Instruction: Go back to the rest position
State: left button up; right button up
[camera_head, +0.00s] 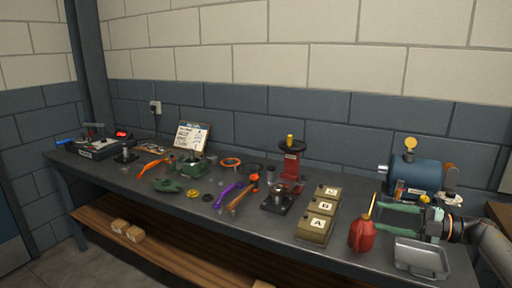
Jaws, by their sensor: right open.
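My right gripper (384,218) shows at the right end of the workbench, its arm coming in from the right edge. Its two green fingers point left and stand wide apart, with nothing between them that I can make out. A red oil can (362,236) stands just left of the fingertips in the picture. A metal tray (421,270) lies in front of the gripper. A green casing part (167,185) lies on the bench left of centre, and another green casing part (190,167) sits behind it. My left gripper is not in view.
The dark workbench (290,240) runs along a block wall. Boxes A (315,229), B and C stand left of the oil can. A red press (291,168) stands behind them. A blue machine (418,175) stands behind my gripper. Orange and purple tools lie mid-bench.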

jog(key=s+a+f+m+t+h, duration=0.3)
jog(key=a+f+m, duration=0.3)
jog(key=a+f, duration=0.4)
jog(key=s+a+f+m+t+h, duration=0.35)
jog(key=a+f+m, duration=0.4)
jog(key=f, duration=0.45)
jog(key=s+a+f+m+g+h, duration=0.1)
jog(key=s+f+m+g+h, duration=0.2)
jog(key=s, duration=1)
jog(key=s+a+f+m+g+h, duration=0.2)
jog(key=s+f+m+g+h, duration=0.1)
jog(key=s+f+m, duration=0.4)
jog(key=s+f, duration=0.3)
jog(key=s, duration=0.2)
jog(key=shift+s+f, duration=0.2)
jog(key=shift+s, duration=0.15)
